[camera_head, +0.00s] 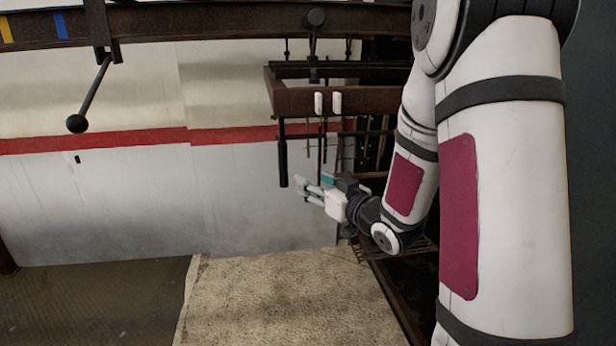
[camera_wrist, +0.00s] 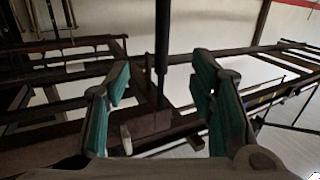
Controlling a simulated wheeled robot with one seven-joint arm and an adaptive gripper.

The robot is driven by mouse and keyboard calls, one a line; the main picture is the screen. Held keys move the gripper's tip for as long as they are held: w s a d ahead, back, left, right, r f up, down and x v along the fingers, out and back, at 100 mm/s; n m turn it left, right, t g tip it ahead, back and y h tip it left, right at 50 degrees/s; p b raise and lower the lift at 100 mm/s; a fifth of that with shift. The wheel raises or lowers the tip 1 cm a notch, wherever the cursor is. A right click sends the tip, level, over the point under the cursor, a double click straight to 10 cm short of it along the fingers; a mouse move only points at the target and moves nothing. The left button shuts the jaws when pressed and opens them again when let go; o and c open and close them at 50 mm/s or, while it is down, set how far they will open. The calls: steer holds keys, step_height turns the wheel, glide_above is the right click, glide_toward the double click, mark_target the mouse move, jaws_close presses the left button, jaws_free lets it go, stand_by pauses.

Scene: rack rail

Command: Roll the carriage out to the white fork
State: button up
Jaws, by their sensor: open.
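A black hanging handle (camera_head: 283,165) drops from the left end of a brown crossbeam (camera_head: 295,103), which looks like part of the carriage; I cannot tell where the carriage ends. Two short white upright prongs (camera_head: 328,103), apparently the white fork, stand on the front of this beam, right of the handle. My gripper (camera_head: 308,188) is open and empty, just right of the handle's lower end. In the wrist view the handle (camera_wrist: 162,45) shows between the open teal-padded fingers (camera_wrist: 160,95), apparently beyond their tips. One white prong (camera_wrist: 127,138) shows low there.
A dark overhead rail (camera_head: 200,24) with yellow and blue marks crosses the top. A ball-ended lever (camera_head: 76,123) hangs from it at left. Dark rack bars stand behind my forearm. A white wall with a red stripe (camera_head: 90,140) is behind; the pale mat (camera_head: 280,300) looks clear.

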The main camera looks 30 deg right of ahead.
mark_target(285, 164)
steer(key=shift+s+r, duration=0.15)
steer(key=shift+s, duration=0.25)
steer(key=shift+w, duration=0.15)
steer(key=w+b, duration=0.1)
steer(key=w, duration=0.2)
steer(key=w+a+b, duration=0.1)
steer(key=w+b, duration=0.1)
steer(key=w, duration=0.2)
steer(key=w+b, duration=0.1)
steer(key=w, duration=0.3)
steer(key=shift+w+a+b, duration=0.15)
steer(key=shift+a+b, duration=0.1)
steer(key=shift+b, duration=0.15)
steer(key=shift+s, duration=0.2)
steer(key=shift+w+a, duration=0.15)
steer(key=shift+w, duration=1.15)
jaws_close()
